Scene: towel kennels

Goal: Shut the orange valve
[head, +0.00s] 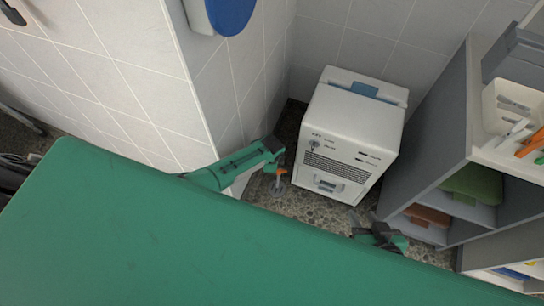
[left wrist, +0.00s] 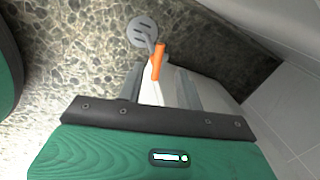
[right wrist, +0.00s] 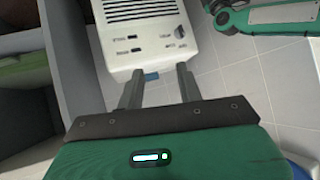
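The orange valve handle (head: 281,171) shows low beside the wall corner, left of a white machine. My left gripper (head: 277,160) is right at the handle. In the left wrist view its fingers (left wrist: 160,78) are apart, one on each side of the handle's lower end, with no clear contact. My right gripper (head: 366,226) is low in front of the machine, and its fingers (right wrist: 158,82) are open and empty.
The white machine (head: 350,130) stands against the tiled wall. A grey shelf unit (head: 425,150) with bins stands at the right. A blue and white fixture (head: 228,14) hangs on the wall above. My green body fills the foreground. Pebbled floor (head: 300,203) shows between.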

